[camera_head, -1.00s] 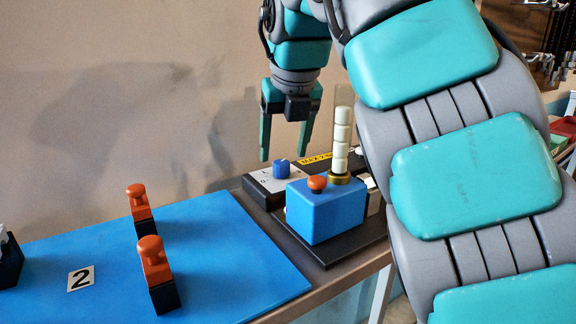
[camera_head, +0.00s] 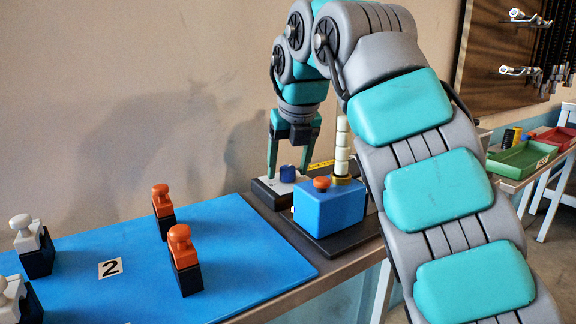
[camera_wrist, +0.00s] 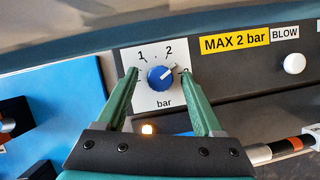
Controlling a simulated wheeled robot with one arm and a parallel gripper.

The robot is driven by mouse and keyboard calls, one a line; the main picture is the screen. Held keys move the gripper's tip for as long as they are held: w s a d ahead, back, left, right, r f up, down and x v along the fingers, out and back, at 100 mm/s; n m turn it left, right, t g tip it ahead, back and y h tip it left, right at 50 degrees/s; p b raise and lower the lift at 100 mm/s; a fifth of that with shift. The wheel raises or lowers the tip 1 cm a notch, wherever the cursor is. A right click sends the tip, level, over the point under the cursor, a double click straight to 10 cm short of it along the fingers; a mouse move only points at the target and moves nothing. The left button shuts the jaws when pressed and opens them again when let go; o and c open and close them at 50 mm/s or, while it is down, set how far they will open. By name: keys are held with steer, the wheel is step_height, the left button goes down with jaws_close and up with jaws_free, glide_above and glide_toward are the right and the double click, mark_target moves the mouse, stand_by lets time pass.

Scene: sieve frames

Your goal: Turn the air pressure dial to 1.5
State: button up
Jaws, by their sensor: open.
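The air pressure dial is a round blue knob (camera_wrist: 160,79) on a white plate marked "bar" (camera_wrist: 164,103). Its white pointer mark aims to the upper right, below and right of the "2". The "1" and "2" are readable; a further number at the right is partly covered by a finger. My gripper (camera_wrist: 160,73) is open, with one green finger on each side of the knob. Contact with the knob cannot be told. In the head view the knob (camera_head: 287,173) sits between the fingers of my gripper (camera_head: 290,170).
A yellow "MAX 2 bar" label (camera_wrist: 234,41) and a white BLOW button (camera_wrist: 294,64) lie right of the dial. Orange-topped pieces (camera_head: 183,250) stand on the blue mat (camera_head: 235,240).

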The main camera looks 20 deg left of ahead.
jaws_close()
stand_by(0.4)
steer(key=shift+n, duration=0.7)
steer(key=shift+r+n+g+y, duration=0.1)
steer(key=shift+n+g+y, duration=0.35)
steer(key=shift+n, duration=0.55)
steer(key=shift+w+n, duration=0.1)
steer(key=shift+n, duration=0.3)
